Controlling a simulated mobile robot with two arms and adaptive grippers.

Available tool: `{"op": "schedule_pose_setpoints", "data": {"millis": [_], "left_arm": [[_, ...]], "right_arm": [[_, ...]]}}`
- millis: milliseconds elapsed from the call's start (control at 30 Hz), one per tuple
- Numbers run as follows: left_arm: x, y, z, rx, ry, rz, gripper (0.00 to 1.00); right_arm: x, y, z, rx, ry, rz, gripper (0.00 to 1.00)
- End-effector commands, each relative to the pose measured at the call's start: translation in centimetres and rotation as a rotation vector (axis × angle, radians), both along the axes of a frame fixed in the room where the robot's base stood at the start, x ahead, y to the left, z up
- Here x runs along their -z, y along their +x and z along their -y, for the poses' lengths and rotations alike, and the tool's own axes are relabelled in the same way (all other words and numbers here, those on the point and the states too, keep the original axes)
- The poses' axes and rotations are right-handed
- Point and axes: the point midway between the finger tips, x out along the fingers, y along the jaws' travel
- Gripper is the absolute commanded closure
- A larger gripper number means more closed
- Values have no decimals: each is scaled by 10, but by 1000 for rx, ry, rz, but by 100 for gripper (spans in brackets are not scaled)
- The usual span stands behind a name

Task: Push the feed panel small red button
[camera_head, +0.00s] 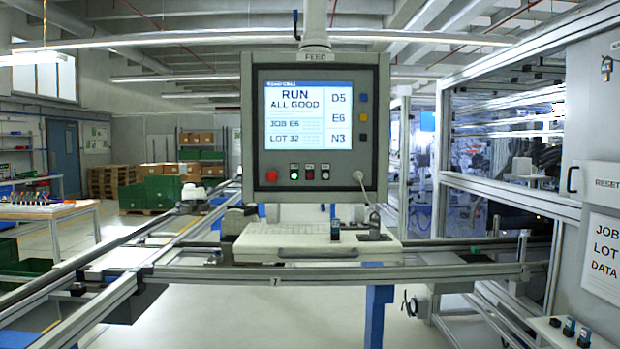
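The feed panel (380,110) is a grey box hanging from a post, labelled FEED at the top, in the middle of the head view. Its screen (308,115) reads RUN, ALL GOOD. Below the screen, a small dark red button (309,175) sits in the row between a lit green button (294,174) and a dark one (325,175). A larger red button (271,176) is at the row's left end. Neither of my grippers shows in the view, and nothing covers the buttons.
A white keyboard tray (290,250) juts out below the panel, with small dark devices on it. Metal rails (440,272) cross in front. A framed machine enclosure with a RESET-labelled cabinet (605,185) stands at right. A work table (50,211) is at left.

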Motion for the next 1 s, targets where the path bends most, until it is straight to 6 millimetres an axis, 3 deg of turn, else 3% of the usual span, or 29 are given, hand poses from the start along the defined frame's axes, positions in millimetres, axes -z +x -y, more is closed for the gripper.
{"op": "schedule_pose_setpoints", "data": {"millis": [33, 233, 1000], "left_arm": [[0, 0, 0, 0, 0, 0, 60], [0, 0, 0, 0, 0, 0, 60], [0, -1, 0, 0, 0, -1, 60]], "right_arm": [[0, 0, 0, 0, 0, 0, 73], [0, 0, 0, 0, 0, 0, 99], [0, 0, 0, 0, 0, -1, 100]]}}
